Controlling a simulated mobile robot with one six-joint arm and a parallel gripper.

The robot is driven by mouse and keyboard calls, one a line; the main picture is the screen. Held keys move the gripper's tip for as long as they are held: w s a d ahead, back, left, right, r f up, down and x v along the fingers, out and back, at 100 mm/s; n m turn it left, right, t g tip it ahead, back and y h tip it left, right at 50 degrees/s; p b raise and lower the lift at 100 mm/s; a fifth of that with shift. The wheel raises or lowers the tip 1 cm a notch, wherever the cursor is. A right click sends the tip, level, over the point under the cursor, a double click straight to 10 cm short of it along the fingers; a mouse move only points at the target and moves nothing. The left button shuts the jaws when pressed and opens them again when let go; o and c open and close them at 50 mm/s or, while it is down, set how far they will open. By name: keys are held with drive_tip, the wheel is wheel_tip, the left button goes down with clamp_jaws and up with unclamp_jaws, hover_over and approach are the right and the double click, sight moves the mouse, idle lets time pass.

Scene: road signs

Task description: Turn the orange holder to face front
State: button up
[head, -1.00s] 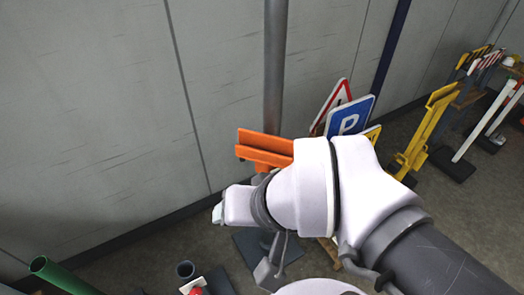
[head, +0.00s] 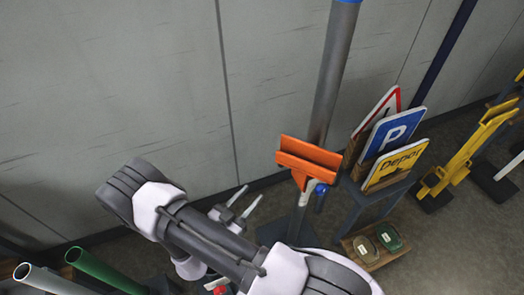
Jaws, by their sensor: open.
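The orange holder (head: 308,155) is a slotted bracket clamped on the grey metal pole (head: 333,75). Its long slot runs slightly down to the right in the picture. A small blue part (head: 320,197) shows just below it, beside the pole. My gripper (head: 243,201) is low and left of the holder, with two light fingers pointing up and to the right. The fingers are apart, with nothing visible between them, and they do not touch the holder. My arm hides part of the floor and the gripper's base.
A rack (head: 375,205) right of the pole holds a red-bordered triangle sign, a blue P sign (head: 392,132) and a yellow Depot sign (head: 396,165). A yellow barrier (head: 465,155) stands farther right. Green (head: 100,270) and white tubes are lower left. The wall is close behind.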

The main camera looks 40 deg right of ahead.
sight(280, 165)
drive_tip(key=b+x, duration=0.1)
drive_tip(key=x, duration=0.4)
drive_tip(key=b+x, duration=0.1)
drive_tip(key=x, duration=1.1)
drive_tip(key=shift+s+d+r+b, duration=0.15)
drive_tip(key=shift+s+d+b, duration=0.15)
drive_tip(key=shift+b, duration=0.1)
drive_tip(key=shift+c, duration=0.4)
clamp_jaws()
